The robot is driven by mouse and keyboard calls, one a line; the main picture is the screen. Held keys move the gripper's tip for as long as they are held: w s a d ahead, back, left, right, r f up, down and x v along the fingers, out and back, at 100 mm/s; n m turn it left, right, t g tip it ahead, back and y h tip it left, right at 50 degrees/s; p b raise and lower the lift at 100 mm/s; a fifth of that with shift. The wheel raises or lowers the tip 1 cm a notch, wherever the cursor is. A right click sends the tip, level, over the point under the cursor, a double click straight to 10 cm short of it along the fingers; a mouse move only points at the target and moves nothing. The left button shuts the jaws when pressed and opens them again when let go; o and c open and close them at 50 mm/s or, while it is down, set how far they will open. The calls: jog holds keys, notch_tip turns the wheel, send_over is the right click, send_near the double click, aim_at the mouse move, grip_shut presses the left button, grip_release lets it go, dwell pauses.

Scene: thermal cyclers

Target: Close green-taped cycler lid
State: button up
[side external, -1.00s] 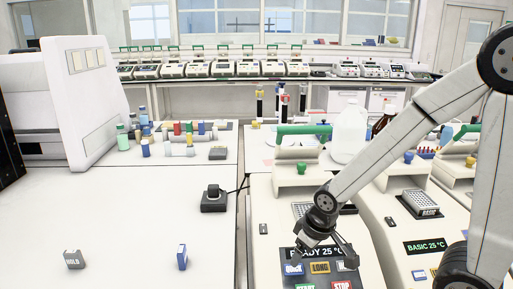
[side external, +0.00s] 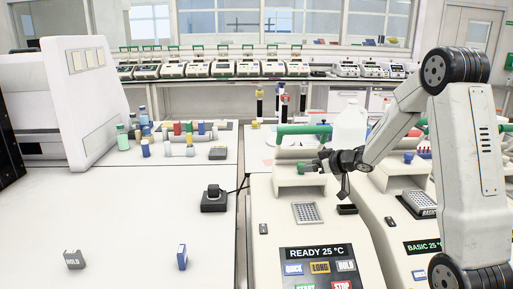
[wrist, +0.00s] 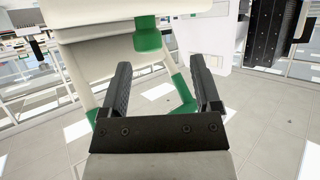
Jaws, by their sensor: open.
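The nearest cycler (side external: 285,220) reads READY 25 °C, and its lid (side external: 305,172) stands open at the back. The lid carries a green handle bar (side external: 303,130) and a green knob (side external: 301,167). My gripper (side external: 328,168) is open and empty at the right side of the raised lid, close to the knob. In the wrist view the cream lid (wrist: 85,45) and a green block (wrist: 147,35) lie beyond my open fingers (wrist: 162,75). Green handle parts (wrist: 182,95) show between and behind the fingers. I cannot tell whether anything touches.
A second cycler (side external: 425,247) reading BASIC 25 °C stands close on the right, with a blue knob (side external: 408,157). The white bench (side external: 120,220) at left holds a black device (side external: 214,200) and small blocks, with free room around.

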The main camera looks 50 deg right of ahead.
aim_at(304, 164)
jog(key=shift+s+d+r+t+y, duration=0.1)
jog(key=shift+s+d+t+y, duration=0.05)
jog(key=shift+d, duration=0.3)
jog(key=shift+s+d+t+y, duration=0.15)
jog(key=shift+d, duration=0.25)
jog(key=shift+w, duration=0.1)
jog(key=shift+x, duration=3.8)
grip_shut()
